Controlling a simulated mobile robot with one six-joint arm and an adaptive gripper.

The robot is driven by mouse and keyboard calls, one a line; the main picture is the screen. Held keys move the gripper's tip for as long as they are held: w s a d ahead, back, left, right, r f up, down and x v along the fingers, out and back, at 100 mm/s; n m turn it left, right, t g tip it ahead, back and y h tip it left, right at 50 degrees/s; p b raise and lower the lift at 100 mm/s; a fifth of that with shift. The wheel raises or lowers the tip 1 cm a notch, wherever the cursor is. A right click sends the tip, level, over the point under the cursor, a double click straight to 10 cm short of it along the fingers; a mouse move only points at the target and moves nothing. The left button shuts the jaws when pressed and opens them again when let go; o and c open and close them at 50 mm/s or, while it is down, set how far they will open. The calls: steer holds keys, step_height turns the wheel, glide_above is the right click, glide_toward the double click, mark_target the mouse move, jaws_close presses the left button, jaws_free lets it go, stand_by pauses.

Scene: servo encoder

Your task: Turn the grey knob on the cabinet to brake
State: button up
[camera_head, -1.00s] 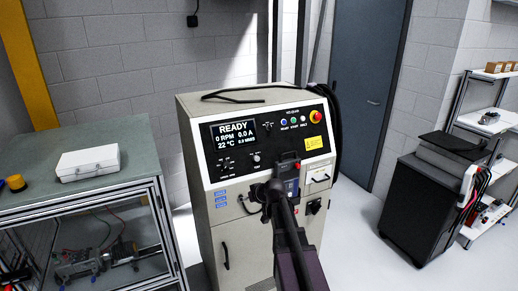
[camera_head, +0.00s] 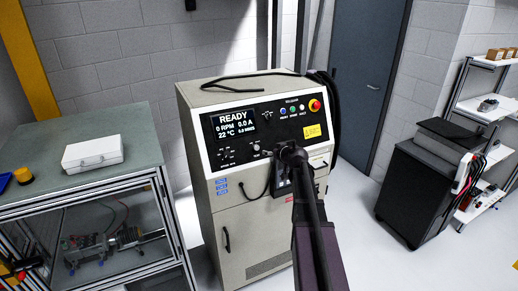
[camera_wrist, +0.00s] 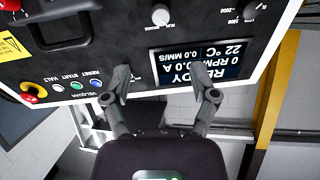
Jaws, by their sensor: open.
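The cabinet (camera_head: 232,205) stands upright with a sloped black control panel (camera_head: 291,131). The wrist view shows this panel (camera_wrist: 105,45) upside down. A light grey round knob (camera_wrist: 160,15) with small lettering is at the top of the wrist view; it is small in the head view (camera_head: 257,148), left of my gripper (camera_head: 290,155). In the wrist view my gripper (camera_wrist: 160,80) is open and empty, its fingers apart over the panel near the display's edge. The knob is beyond the fingertips, not between them. Its exact setting cannot be read.
The display (camera_head: 233,121) reads READY. A second knob (camera_wrist: 250,10) with a number scale is beside it. Coloured buttons (camera_wrist: 75,86) and a red emergency stop (camera_head: 315,105) are on the panel. A bench (camera_head: 115,185) stands left, a black cart (camera_head: 418,190) right.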

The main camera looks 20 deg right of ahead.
mark_target(257, 148)
steer(key=b+x, duration=0.5)
steer(key=x, duration=0.8)
steer(key=shift+w+f, duration=0.2)
steer(key=shift+w, duration=0.1)
